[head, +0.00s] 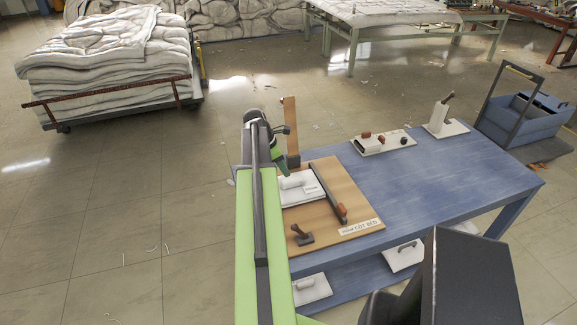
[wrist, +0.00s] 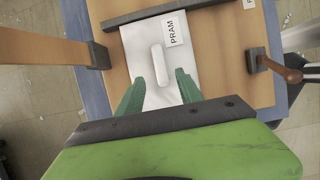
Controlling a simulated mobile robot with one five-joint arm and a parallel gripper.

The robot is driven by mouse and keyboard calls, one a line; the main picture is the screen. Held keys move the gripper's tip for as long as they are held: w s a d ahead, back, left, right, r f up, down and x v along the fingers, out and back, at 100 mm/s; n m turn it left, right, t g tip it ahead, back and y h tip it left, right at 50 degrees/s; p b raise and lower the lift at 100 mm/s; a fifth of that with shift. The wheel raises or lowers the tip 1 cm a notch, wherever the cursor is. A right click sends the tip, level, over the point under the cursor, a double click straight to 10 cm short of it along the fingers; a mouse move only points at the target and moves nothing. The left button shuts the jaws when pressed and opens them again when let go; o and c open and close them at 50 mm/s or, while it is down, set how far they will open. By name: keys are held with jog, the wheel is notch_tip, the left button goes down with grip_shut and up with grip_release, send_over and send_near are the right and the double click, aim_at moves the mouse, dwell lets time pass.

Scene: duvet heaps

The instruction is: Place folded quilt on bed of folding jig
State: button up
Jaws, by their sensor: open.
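The folding jig's wooden board (head: 330,215) lies on the blue table, with a dark bar across it and a "COT BED" label. A white plate with a raised handle and a "PRAM" label (head: 298,193) lies on the board; it also shows in the wrist view (wrist: 135,40). My gripper (wrist: 159,77) is open, its green fingers either side of the handle's near end, holding nothing. In the head view my gripper (head: 281,160) is above the board's far left part. Folded white quilts (head: 110,60) are stacked on a trolley at the upper left. No quilt shows on the jig.
A wooden upright (head: 291,125) stands at the jig's far left corner. White blocks with handles (head: 383,142) sit at the blue table's (head: 440,175) back edge, and others on its lower shelf. A blue cart (head: 525,120) stands at right. The table's middle is clear.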

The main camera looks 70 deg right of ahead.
jog(key=p+v, duration=0.1)
jog(key=v, duration=0.2)
jog(key=shift+f, duration=0.1)
jog(key=w+a+f+m+t, duration=0.1)
jog(key=w+a+m+t, duration=0.2)
jog(key=w+a, duration=2.2)
jog(key=w+a+m+y, duration=0.2)
jog(key=a+m, duration=0.2)
jog(key=a, duration=3.5)
jog(key=shift+w+a+f+m+t+y, duration=0.2)
jog(key=shift+w+f+m+t+y, duration=0.1)
jog(key=shift+f+m+y, duration=0.1)
